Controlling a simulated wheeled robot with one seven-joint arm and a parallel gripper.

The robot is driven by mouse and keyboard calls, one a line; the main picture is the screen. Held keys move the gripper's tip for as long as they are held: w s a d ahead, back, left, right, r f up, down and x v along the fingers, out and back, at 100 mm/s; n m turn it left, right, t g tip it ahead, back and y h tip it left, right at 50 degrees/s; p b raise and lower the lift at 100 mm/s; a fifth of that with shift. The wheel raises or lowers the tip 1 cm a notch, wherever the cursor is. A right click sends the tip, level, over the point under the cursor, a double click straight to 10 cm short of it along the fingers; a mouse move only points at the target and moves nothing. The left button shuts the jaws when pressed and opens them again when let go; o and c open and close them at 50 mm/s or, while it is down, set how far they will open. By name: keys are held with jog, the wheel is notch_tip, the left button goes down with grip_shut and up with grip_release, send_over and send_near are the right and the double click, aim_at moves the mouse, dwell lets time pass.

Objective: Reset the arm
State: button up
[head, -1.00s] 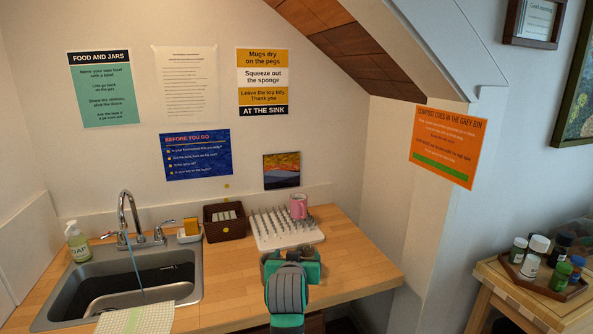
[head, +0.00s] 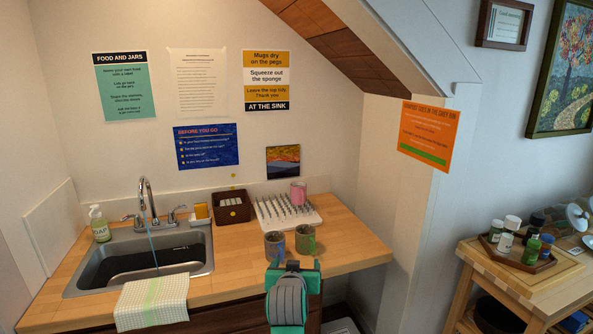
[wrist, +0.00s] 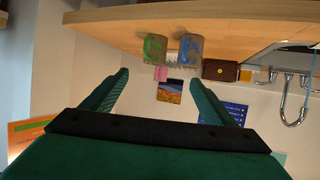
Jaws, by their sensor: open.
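My gripper (head: 290,266) is teal-green and shows at the lower middle of the head view, in front of the counter edge. In the wrist view, which is upside down, my gripper (wrist: 160,77) has its two fingers spread wide with nothing between them. A blue-grey mug (head: 275,246) and a green mug (head: 305,239) stand side by side on the wooden counter (head: 355,243), beyond the gripper and apart from it. The wrist view also shows the green mug (wrist: 154,49) and the blue-grey mug (wrist: 190,50).
A pink mug (head: 298,192) is at the back of the white peg rack (head: 275,224). A brown basket (head: 231,207) and a sink (head: 140,262) with a draped towel (head: 152,302) lie left. A side table (head: 535,280) with bottles stands right. The counter's right end is clear.

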jog(key=s+f, duration=2.4)
jog(key=f, duration=0.2)
jog(key=s+f+t+y, duration=0.1)
jog(key=s+f, duration=0.1)
jog(key=s, duration=1.5)
jog(key=r+v, duration=0.1)
jog(key=v, duration=1.8)
jog(key=shift+w+r+n+t, duration=0.2)
jog(key=shift+r+n+t, duration=0.2)
